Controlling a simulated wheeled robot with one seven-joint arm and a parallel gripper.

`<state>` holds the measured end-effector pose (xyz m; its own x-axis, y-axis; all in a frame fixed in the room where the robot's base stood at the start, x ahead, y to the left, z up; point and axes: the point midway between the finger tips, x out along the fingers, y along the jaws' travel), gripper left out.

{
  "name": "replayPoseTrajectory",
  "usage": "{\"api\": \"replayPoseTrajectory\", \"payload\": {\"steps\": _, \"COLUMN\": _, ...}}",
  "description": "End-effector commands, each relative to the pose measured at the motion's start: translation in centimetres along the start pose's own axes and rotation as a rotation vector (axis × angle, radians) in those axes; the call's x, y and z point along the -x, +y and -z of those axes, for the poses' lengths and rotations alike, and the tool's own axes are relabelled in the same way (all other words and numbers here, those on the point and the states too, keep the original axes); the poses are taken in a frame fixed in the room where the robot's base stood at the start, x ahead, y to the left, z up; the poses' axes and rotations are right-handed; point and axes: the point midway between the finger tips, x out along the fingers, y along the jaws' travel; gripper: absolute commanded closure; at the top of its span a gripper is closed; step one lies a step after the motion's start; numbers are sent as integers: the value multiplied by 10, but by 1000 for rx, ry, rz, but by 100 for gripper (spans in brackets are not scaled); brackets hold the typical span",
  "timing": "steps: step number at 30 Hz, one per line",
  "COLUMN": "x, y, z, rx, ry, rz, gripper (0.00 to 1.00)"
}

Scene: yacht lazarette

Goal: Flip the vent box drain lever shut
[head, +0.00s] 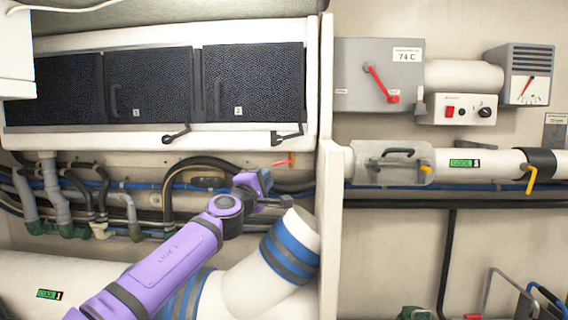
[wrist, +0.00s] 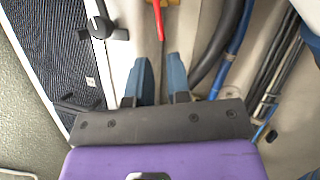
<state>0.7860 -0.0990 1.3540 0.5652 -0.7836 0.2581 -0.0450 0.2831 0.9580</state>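The likely drain lever (head: 281,163) is a small red handle on an orange base (head: 292,158), just below the right end of the long white vent box (head: 150,142). In the wrist view the red lever (wrist: 158,18) hangs from its orange-yellow base (wrist: 172,4) at the top edge, which cuts it off. My gripper (head: 270,188) is just below and left of the lever in the head view. In the wrist view my gripper's (wrist: 159,62) two blue fingers stand apart with nothing between them. The lever's tip is beyond the fingertips, roughly in line with the gap, and looks apart from them.
Black latches (head: 287,135) hang from the vent box's lower edge; one knob (wrist: 100,28) is left of the fingers. Black and blue hoses (head: 195,163) run behind. A white divider (head: 331,200) stands right. A grey box (head: 362,88) has another red lever; a pipe has a yellow lever (head: 531,178).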

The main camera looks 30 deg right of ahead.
Motion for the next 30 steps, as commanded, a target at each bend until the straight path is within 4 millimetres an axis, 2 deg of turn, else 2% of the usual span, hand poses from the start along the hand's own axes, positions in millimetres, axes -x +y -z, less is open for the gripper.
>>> {"api": "replayPoseTrajectory", "payload": {"steps": 12, "x": -70, "y": 0, "z": -2, "rx": -1, "ry": -4, "rz": 2, "gripper": 83}}
{"api": "replayPoseTrajectory", "payload": {"steps": 16, "x": -87, "y": -1, "z": -1, "rx": 0, "ry": -3, "rz": 2, "gripper": 83}}
{"api": "replayPoseTrajectory", "payload": {"steps": 21, "x": -99, "y": 0, "z": -1, "rx": 0, "ry": -1, "rz": 2, "gripper": 83}}
{"api": "replayPoseTrajectory", "payload": {"steps": 30, "x": -102, "y": 0, "z": -1, "rx": 0, "ry": -1, "rz": 2, "gripper": 83}}
